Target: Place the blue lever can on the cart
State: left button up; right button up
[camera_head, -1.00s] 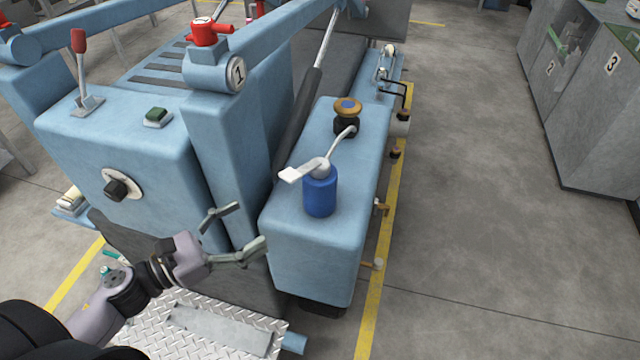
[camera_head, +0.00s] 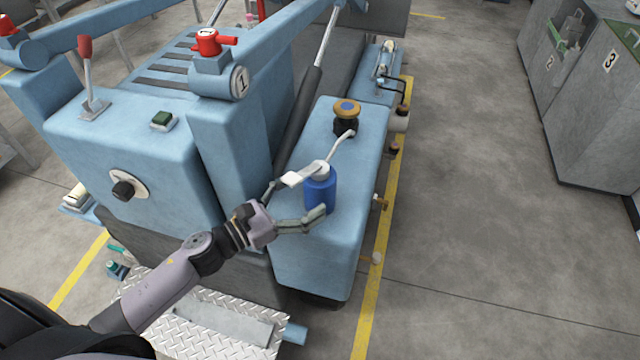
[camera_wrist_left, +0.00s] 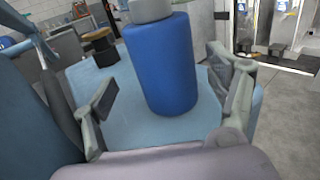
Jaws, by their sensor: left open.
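The blue lever can (camera_head: 320,192) stands upright on the light blue ledge of the machine (camera_head: 335,240), with a grey top and a long grey spout and lever. My left gripper (camera_head: 296,204) is open, with its fingers on either side of the can's lower body. In the left wrist view the can (camera_wrist_left: 163,65) stands between the two spread fingers (camera_wrist_left: 165,100), with gaps on both sides. Its top is cut off there. No cart that I can identify shows. My right gripper is not in view.
A brass-topped black knob (camera_head: 347,115) stands behind the can on the ledge. A machine post (camera_head: 232,150) rises left of it. Small fittings (camera_head: 380,203) stick out from the ledge's right side. Numbered grey bins (camera_head: 600,90) stand at the right, with open floor (camera_head: 480,200) between.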

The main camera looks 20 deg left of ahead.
aim_at(320, 189)
pick_arm(q)
jog(key=p+x, duration=0.1)
jog(key=x, duration=0.3)
jog(key=shift+d, duration=0.35)
jog(key=c, duration=1.8)
